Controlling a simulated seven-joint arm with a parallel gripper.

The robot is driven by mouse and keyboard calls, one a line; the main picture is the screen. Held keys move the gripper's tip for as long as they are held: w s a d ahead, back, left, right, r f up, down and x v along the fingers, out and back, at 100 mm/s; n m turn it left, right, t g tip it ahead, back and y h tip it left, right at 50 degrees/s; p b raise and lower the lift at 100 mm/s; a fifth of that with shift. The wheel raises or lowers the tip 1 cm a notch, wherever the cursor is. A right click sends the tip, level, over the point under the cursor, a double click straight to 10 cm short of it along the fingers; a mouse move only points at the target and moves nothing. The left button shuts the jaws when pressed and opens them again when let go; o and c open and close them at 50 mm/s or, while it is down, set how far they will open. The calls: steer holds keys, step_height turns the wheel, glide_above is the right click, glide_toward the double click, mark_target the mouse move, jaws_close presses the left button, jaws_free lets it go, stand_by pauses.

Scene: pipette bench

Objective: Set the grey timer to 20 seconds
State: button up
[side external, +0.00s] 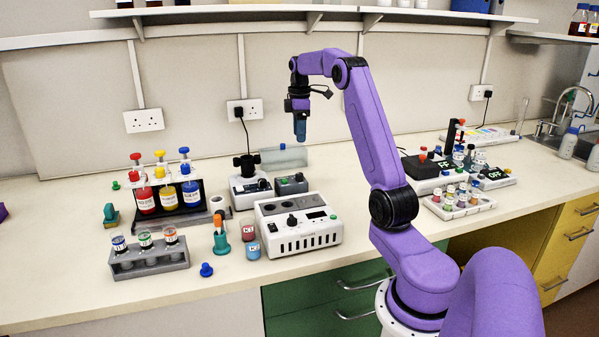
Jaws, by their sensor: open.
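My gripper (300,136) points down in mid-air above the bench, near the back wall. It is open and nothing shows between its fingers. A small dark grey box (291,185) with a few coloured buttons sits on the bench below it; it may be the grey timer, but no readout can be made out on it. In front of it stands a larger pale box (298,225) with dark knobs, a small dark display and slots along its front. My gripper is well above both and touches neither.
A rack of red, yellow and blue bottles (167,194) and a grey vial rack (149,258) stand to the left. A stirrer-like device (250,188) is beside the dark box.

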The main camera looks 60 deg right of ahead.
mark_target(299, 174)
step_height(299, 174, down, 14)
steer(key=shift+f, duration=0.1)
stand_by(0.4)
jaws_close()
